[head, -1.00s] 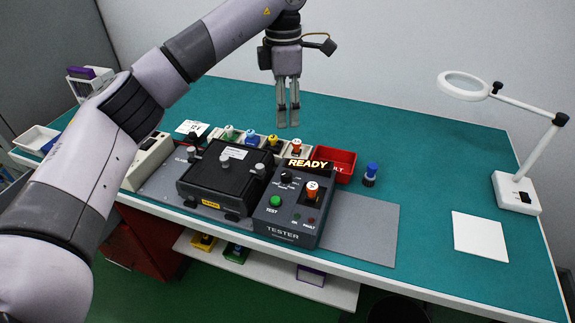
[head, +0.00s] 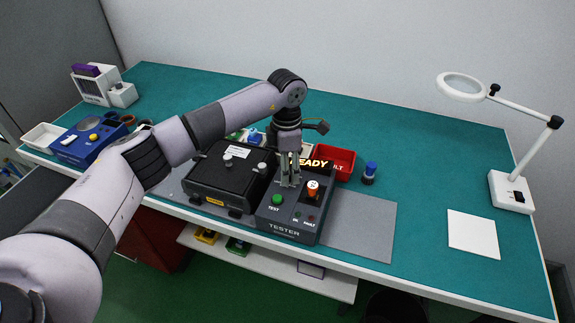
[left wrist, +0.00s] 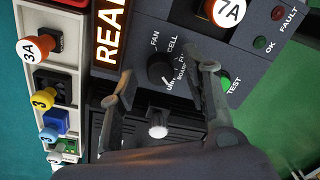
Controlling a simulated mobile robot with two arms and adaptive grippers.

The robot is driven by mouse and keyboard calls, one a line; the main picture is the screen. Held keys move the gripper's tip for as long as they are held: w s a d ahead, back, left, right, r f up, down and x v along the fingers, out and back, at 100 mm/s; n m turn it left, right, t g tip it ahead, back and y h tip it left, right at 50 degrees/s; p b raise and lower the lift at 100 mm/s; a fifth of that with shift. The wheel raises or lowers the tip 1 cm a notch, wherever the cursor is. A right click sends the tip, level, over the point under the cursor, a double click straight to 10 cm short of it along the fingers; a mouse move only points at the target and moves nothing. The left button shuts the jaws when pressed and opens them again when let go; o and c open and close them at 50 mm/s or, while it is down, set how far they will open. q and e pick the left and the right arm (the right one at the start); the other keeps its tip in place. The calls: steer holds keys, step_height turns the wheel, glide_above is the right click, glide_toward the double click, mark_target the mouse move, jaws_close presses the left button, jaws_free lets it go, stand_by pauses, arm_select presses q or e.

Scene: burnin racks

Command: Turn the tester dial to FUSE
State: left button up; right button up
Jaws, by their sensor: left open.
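The tester (head: 292,228) is a dark grey box at the front of the bench, with a lit READY sign, a green TEST button (head: 277,199) and an orange-topped plug marked 7A (head: 313,188). Its black dial (left wrist: 160,70) shows in the left wrist view, ringed by labels including FAN and CELL; I cannot tell its setting. My left gripper (head: 290,182) points down over the tester and hides the dial in the head view. In the left wrist view its open fingers (left wrist: 166,76) are on either side of the dial; contact is unclear. My right gripper is out of view.
A black fixture box (head: 226,180) with upright knobs stands left of the tester. A red bin (head: 336,162) and a blue-capped item (head: 369,172) are behind and right. A grey mat (head: 360,225) lies clear at right. A magnifier lamp (head: 511,190) stands far right.

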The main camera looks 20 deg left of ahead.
arm_select(q)
steer(key=shift+f, duration=0.15)
steer(key=shift+c, duration=0.3)
jaws_close()
